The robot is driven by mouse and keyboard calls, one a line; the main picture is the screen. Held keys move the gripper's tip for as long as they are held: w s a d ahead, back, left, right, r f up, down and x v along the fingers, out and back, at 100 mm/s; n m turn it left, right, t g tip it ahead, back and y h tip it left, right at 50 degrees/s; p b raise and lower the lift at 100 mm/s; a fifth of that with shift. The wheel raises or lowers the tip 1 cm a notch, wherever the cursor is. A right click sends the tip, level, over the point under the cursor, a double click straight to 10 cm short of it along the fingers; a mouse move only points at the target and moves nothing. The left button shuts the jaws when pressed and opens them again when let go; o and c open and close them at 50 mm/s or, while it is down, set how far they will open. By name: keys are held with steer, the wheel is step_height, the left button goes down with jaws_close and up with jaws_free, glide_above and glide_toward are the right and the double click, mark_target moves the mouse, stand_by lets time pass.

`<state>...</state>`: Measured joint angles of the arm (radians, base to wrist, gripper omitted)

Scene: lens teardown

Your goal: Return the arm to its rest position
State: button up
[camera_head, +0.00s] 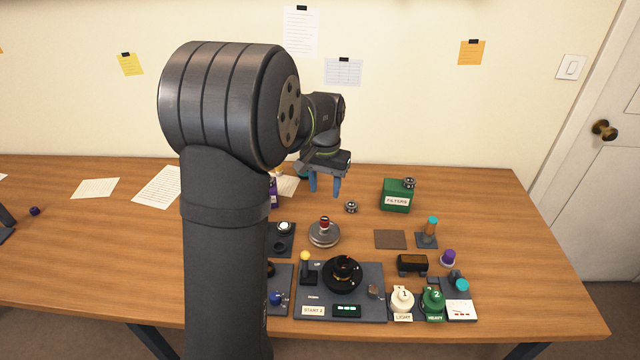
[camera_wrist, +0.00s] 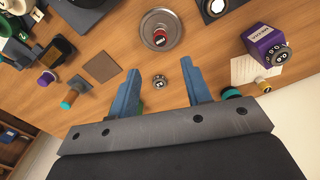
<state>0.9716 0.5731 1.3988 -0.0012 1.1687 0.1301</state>
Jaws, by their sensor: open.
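My gripper (camera_head: 325,186) hangs over the back part of the wooden table (camera_head: 95,255), with its blue fingers pointing down. In the wrist view the two fingers of my gripper (camera_wrist: 162,90) stand wide apart with nothing between them. A small dark metal ring-like part (camera_head: 351,207) lies on the table just right of the fingers. It also shows in the wrist view (camera_wrist: 159,81), beyond the gap between the fingertips. My arm covers a large part of the left-middle of the table in the head view.
A green box (camera_head: 396,197) with a knob-like part on it stands to the right. A round metal dish (camera_head: 324,236) holds a red-topped piece. A control panel (camera_head: 312,284) and several small devices fill the front. A purple box (camera_wrist: 262,50) shows in the wrist view.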

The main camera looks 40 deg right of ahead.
mark_target(324, 219)
steer(key=shift+f, duration=0.1)
step_height(324, 219, down, 12)
steer(key=shift+r, duration=1.95)
steer(key=shift+f, duration=0.1)
